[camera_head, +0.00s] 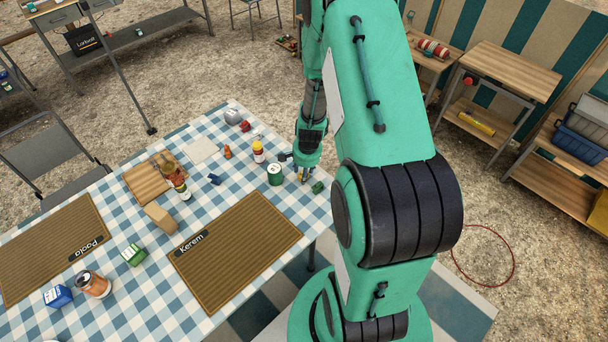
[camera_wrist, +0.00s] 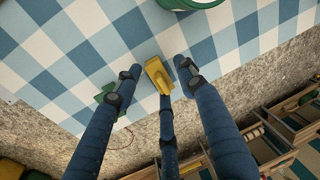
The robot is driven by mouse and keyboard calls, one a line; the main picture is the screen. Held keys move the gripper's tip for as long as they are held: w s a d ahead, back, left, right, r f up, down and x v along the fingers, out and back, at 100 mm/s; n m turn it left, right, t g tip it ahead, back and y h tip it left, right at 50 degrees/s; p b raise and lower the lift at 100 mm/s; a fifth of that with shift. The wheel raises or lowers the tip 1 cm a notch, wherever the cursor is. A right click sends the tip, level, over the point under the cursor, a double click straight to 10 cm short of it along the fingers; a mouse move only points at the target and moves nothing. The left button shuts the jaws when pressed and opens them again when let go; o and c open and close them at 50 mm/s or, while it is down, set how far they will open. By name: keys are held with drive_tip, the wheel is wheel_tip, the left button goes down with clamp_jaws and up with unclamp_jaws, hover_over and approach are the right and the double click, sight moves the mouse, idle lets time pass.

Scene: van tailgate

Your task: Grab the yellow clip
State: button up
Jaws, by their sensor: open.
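The yellow clip (camera_wrist: 156,74) lies on the blue and white checked tablecloth close to the table's edge. In the wrist view it sits between the spread fingers of my gripper (camera_wrist: 157,69). The fingers are open on either side of it, with visible gaps, and the lower finger overlaps its near end. In the head view my gripper (camera_head: 304,172) points down at the table's right corner, and the clip is too small and covered there to make out clearly.
A green can (camera_head: 275,174) stands just left of my gripper. A small green object (camera_head: 318,187) lies close on the right. The table edge is very near.

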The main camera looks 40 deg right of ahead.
drive_tip(key=c, duration=0.8)
drive_tip(key=shift+c, duration=0.2)
drive_tip(key=shift+r, duration=0.1)
drive_tip(key=shift+r+p, duration=0.35)
drive_tip(key=shift+r, duration=0.4)
wheel_tip(320, 180, up, 2)
drive_tip(key=shift+r+p, duration=0.2)
drive_tip(key=shift+p, duration=0.25)
drive_tip(key=s+a, duration=0.2)
drive_tip(key=s, duration=0.2)
drive_tip(key=s+a, duration=0.3)
drive_tip(key=s, duration=0.2)
drive_tip(key=s+a+r, duration=0.1)
drive_tip(key=s+a, duration=0.2)
drive_tip(key=s, duration=0.1)
drive_tip(key=shift+s+a+p, duration=0.1)
drive_tip(key=shift+s+p, duration=0.2)
drive_tip(key=shift+s, duration=0.1)
